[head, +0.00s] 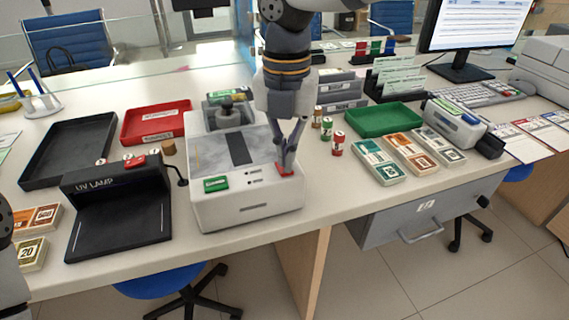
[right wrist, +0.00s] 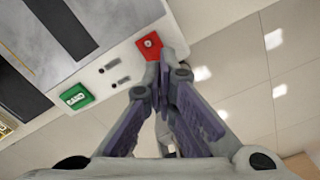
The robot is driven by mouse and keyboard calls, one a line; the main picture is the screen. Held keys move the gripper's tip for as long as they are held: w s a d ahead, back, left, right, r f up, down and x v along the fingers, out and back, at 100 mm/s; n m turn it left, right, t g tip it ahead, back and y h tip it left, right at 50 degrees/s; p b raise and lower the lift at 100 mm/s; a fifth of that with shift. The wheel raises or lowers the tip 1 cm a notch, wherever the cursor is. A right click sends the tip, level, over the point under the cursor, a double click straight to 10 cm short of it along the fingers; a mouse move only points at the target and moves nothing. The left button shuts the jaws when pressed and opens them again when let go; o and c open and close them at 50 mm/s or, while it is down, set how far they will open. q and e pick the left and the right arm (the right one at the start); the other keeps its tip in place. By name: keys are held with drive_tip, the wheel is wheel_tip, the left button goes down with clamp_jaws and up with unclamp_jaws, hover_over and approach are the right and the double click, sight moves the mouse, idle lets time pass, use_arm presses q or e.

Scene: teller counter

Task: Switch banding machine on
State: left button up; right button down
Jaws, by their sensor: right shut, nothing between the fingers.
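The banding machine (head: 245,205) is a white box with a grey top and a dark strip, standing on the counter. It carries a green button or label (head: 216,184) at its front left and a red switch (head: 285,169) at its front right corner. My right gripper (head: 287,164) is shut and empty, its fingertips pointing down at the red switch. In the right wrist view the fingertips (right wrist: 160,66) are right beside the red switch (right wrist: 149,45); I cannot tell whether they touch it. My left gripper is not in view; only a bit of my arm shows at the left edge.
A black UV lamp (head: 118,205) stands left of the machine. A red tray (head: 155,121), a black tray (head: 68,150) and a green tray (head: 384,119) lie on the counter. Small coin rolls (head: 338,143) and banknote bundles (head: 379,162) are to the right.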

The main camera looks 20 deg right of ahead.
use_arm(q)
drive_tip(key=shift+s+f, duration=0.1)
use_arm(e)
drive_tip(key=shift+f, duration=0.95)
wheel_tip(320, 180, up, 5)
drive_tip(key=shift+r+p, duration=0.2)
drive_tip(key=shift+p, duration=0.35)
drive_tip(key=shift+r, duration=0.85)
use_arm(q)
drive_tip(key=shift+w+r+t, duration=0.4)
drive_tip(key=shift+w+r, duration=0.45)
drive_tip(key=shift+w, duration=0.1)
